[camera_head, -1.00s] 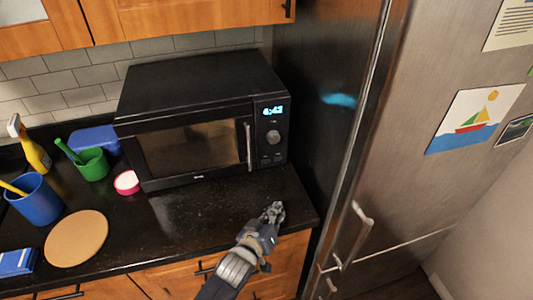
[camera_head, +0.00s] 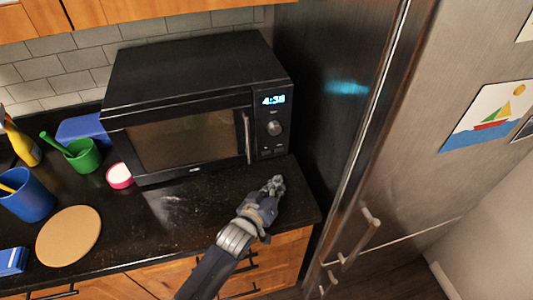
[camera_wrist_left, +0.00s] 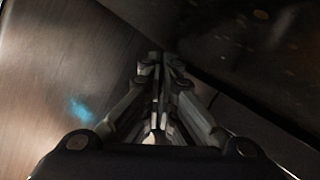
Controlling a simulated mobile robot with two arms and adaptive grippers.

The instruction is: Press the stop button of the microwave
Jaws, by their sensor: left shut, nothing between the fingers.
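The black microwave (camera_head: 190,92) stands on the dark counter with its door shut. Its control panel is on the right side, with a lit blue display (camera_head: 273,100), a round knob (camera_head: 274,128) and small buttons (camera_head: 272,149) under the knob; their labels are too small to read. My left gripper (camera_head: 275,184) is shut and empty, in front of and below the panel, apart from it. In the left wrist view the closed fingers (camera_wrist_left: 160,65) show with nothing between them. My right gripper is not in view.
A steel fridge (camera_head: 440,60) with handles stands to the right of the microwave. A pink-rimmed cup (camera_head: 119,177), green cup (camera_head: 83,156), blue cup (camera_head: 27,196) and round board (camera_head: 69,236) lie left. The counter (camera_head: 185,210) before the microwave is clear.

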